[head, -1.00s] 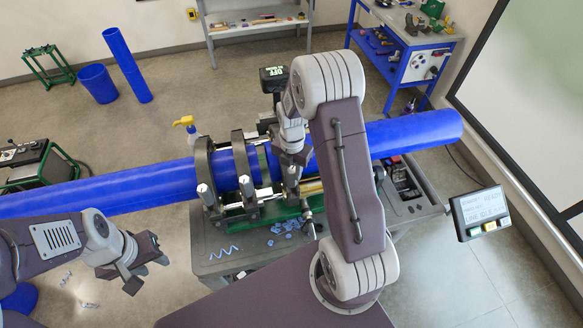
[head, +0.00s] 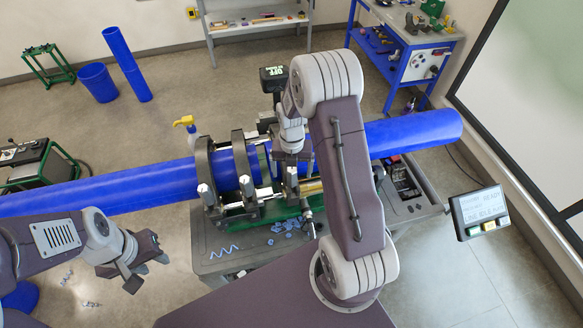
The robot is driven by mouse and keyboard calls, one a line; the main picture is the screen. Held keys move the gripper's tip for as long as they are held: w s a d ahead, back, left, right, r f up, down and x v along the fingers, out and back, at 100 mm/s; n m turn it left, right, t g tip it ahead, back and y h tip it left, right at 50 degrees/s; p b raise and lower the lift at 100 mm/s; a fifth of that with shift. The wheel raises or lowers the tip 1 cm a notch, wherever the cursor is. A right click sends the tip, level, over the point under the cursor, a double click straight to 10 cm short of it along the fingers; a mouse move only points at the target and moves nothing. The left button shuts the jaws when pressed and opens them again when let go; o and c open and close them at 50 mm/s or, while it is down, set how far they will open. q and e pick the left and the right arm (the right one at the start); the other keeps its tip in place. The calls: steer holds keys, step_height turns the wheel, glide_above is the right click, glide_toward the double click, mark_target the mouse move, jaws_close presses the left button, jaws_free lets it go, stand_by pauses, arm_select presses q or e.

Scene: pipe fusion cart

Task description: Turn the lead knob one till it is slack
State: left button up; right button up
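The blue pipe (head: 90,192) lies across the cart in a machine with dark ring clamps (head: 207,165). Silver knobs stand at the front of the clamps, one at the left (head: 205,192) and one beside it (head: 246,187). My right gripper (head: 291,163) points down at the top of a right-hand clamp, over the silver knob (head: 291,180) there. Its fingertips are small and partly hidden, so I cannot tell whether they grip that knob. My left gripper (head: 148,272) is open and empty, low at the left, apart from the cart.
The grey cart top (head: 212,262) carries blue shavings (head: 287,228) near its front. A yellow-topped spray bottle (head: 186,124) stands behind the pipe. A small display (head: 480,210) is at the right. A blue workbench (head: 400,60) and blue bin (head: 98,84) stand further back.

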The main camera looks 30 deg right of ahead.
steer(key=shift+o, duration=0.3)
step_height(320, 180, up, 6)
steer(key=p, duration=0.5)
steer(key=shift+r, duration=0.15)
